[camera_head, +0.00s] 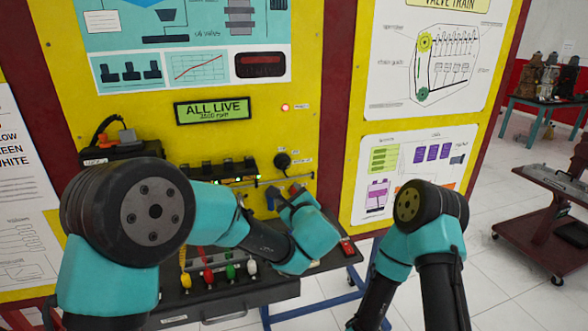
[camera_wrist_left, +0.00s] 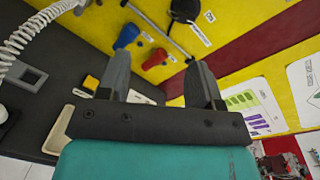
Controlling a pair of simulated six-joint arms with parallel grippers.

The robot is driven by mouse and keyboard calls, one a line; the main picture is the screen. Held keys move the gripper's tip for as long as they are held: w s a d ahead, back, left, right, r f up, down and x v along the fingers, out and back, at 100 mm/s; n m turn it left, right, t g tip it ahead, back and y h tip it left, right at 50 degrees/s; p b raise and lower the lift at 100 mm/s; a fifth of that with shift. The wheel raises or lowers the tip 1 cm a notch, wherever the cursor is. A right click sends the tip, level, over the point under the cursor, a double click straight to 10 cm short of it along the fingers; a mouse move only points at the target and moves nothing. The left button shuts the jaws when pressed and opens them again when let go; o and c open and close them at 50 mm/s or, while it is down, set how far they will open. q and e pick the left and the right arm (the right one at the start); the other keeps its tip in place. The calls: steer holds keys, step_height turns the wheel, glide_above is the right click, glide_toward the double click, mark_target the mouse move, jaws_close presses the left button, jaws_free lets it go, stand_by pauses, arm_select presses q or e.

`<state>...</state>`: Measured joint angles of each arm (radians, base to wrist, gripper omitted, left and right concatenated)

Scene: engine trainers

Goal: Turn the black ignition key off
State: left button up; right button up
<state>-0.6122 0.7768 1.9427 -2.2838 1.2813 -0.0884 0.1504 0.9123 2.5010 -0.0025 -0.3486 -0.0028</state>
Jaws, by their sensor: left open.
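A black round switch (camera_head: 282,160), which looks like the ignition key, sits on the yellow panel right of a row of black parts. In the left wrist view the black switch (camera_wrist_left: 184,10) is at the top edge, partly cut off; its turn position is unclear. My left gripper (camera_head: 286,194) is in front of the panel, below the switch and apart from it. In the left wrist view my left gripper (camera_wrist_left: 160,76) is open, with nothing between its fingers. My right arm shows at the right of the head view, but its gripper does not.
A blue handle (camera_wrist_left: 127,36) and a red handle (camera_wrist_left: 155,59) are on the panel beyond the fingers. A thin rod runs between them and the switch. A lit "ALL LIVE" display (camera_head: 211,110) and red lamp (camera_head: 285,107) are above. A dark shelf (camera_head: 225,298) juts out below.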

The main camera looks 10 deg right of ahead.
mark_target(286, 168)
arm_select(q)
steer(key=d, duration=0.1)
steer(key=s+d+m+h, duration=0.1)
steer(key=d+t, duration=0.1)
steer(key=shift+s+d+r, duration=0.15)
steer(key=shift+d+r, duration=0.15)
steer(key=shift+r, duration=0.1)
steer(key=w, duration=0.5)
steer(key=w+a, duration=0.1)
steer(key=w, duration=0.5)
steer(key=w+a, duration=0.1)
steer(key=w, duration=0.5)
steer(key=shift+w, duration=0.15)
steer(key=shift+c, duration=0.3)
steer(key=c, duration=0.9)
